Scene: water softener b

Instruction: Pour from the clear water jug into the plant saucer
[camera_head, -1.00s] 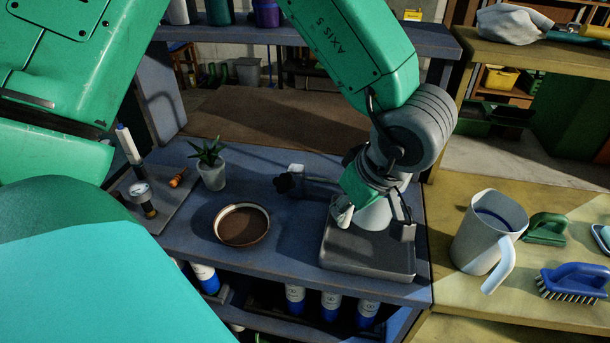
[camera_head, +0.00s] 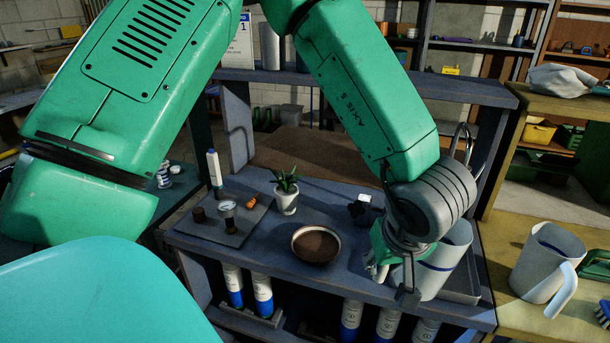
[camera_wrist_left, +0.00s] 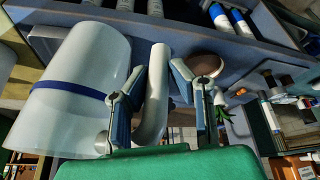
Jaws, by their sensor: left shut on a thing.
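The whitish translucent jug with a blue band (camera_head: 446,257) is partly behind my left gripper (camera_head: 391,283), over the front of the blue-grey bench. The jug leans slightly in the head view. The left wrist view shows its body with the blue band (camera_wrist_left: 68,88) and its handle (camera_wrist_left: 155,95) between the two fingers of my left gripper (camera_wrist_left: 163,98), which is shut on it. The round plant saucer (camera_head: 316,245), brown inside with a pale rim, lies on the bench left of the jug. It also shows in the wrist view (camera_wrist_left: 204,66). My right gripper is not in view.
A potted plant (camera_head: 286,201) stands behind and left of the saucer. A black-knobbed fitting (camera_head: 360,209) is behind the saucer, and a grey tray (camera_head: 470,285) is by the jug. A second jug (camera_head: 545,262) stands on the yellow bench at right.

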